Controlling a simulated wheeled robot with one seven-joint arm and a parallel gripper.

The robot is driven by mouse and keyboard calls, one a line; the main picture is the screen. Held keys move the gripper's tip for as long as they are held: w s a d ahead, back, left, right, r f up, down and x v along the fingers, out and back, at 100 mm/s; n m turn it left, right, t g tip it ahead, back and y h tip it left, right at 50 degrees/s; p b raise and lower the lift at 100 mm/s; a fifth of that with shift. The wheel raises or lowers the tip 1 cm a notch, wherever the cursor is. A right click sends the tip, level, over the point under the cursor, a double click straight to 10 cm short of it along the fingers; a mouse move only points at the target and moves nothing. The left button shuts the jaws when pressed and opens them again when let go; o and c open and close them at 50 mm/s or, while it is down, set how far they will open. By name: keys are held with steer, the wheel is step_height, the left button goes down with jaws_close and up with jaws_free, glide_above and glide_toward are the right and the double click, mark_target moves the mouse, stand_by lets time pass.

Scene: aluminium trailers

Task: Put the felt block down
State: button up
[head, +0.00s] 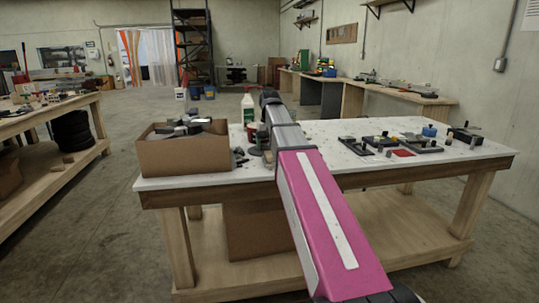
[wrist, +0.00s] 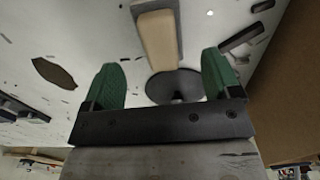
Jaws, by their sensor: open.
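The felt block, a tan bar with a grey edge (wrist: 158,38), shows in the wrist view just beyond my fingertips. It appears to lie on the white tabletop. My gripper (wrist: 163,78) has its two green fingers spread wide apart, with the block's near end ahead of the gap and neither finger touching it. A dark round disc (wrist: 175,88) lies near the block's near end, between the fingers in the picture. In the head view my arm reaches over the table and hides most of the gripper. I cannot make out the block there.
The white-topped workbench (head: 330,185) carries a cardboard box (head: 184,155) of parts left of my arm. A white bottle (head: 248,110) stands behind. Several dark fixtures (head: 400,142) and a blue round item (head: 429,132) are at the right. The tabletop's front right is clear.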

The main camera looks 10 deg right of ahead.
mark_target(270, 154)
steer(key=shift+r, duration=2.75)
steer(key=shift+d, duration=0.1)
